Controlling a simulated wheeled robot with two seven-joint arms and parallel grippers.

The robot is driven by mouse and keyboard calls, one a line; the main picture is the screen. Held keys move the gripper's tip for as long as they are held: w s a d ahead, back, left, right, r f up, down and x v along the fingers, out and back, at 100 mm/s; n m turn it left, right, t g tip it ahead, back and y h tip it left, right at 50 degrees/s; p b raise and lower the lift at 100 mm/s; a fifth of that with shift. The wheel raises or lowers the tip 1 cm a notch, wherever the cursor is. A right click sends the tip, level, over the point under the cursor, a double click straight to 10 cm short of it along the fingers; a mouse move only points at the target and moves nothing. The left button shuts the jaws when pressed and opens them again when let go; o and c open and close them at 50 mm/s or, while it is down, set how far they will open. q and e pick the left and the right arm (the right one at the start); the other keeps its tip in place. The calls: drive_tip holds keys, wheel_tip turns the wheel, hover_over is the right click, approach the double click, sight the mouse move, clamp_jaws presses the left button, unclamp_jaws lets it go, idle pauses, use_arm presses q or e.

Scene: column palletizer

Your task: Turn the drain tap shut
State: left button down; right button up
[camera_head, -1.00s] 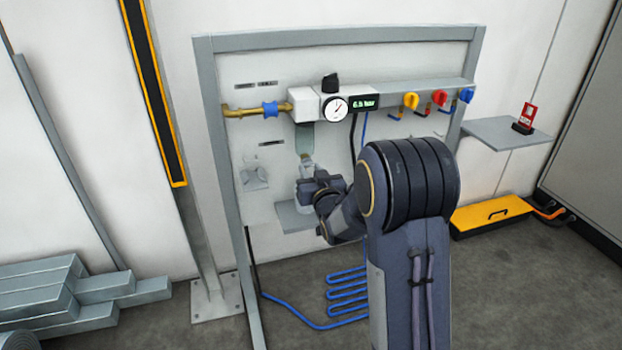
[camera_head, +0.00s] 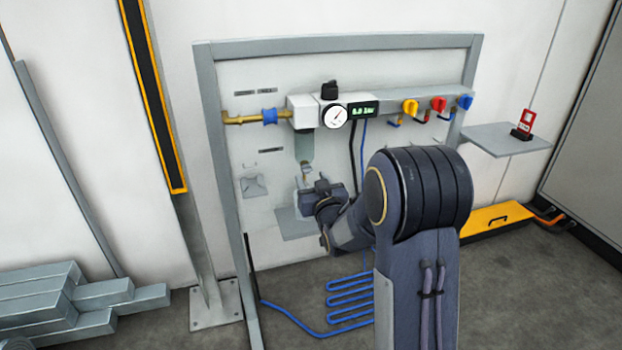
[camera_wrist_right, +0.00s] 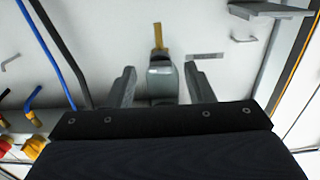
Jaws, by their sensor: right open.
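The drain tap (camera_head: 307,167) is a small brass piece under the translucent grey-green filter bowl (camera_head: 304,146) in the head view. In the right wrist view, a narrow brass lever (camera_wrist_right: 158,37) extends upward in the picture from a grey body (camera_wrist_right: 163,80). My right gripper (camera_head: 306,190) is just below the tap in the head view. In the right wrist view its fingers (camera_wrist_right: 161,86) are apart, with the grey body showing between them. I cannot tell whether they touch it. My left gripper is not in view.
A pressure gauge (camera_head: 334,116) and green display (camera_head: 363,110) sit right of the bowl. Yellow (camera_head: 410,107), red (camera_head: 438,104) and blue (camera_head: 465,102) valve handles are further right. A small grey shelf (camera_head: 293,228) lies below the gripper. Dark and blue hoses hang nearby.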

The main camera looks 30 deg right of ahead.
drive_tip(key=v, duration=0.6)
drive_tip(key=shift+s+p, duration=0.25)
drive_tip(key=shift+p, duration=0.05)
drive_tip(key=s+a+f+g+y, duration=0.1)
drive_tip(key=s+a+g+y, duration=0.45)
drive_tip(key=s, duration=0.85)
drive_tip(key=s+a+f+g+y, duration=0.25)
drive_tip(key=s+a+g, duration=0.5)
drive_tip(key=s, duration=0.75)
wheel_tip(320, 180, up, 28)
drive_tip(key=a+n+t+p, duration=0.1)
drive_tip(key=a+p, duration=0.1)
drive_tip(key=p, duration=2.5)
drive_tip(key=shift+p, duration=0.35)
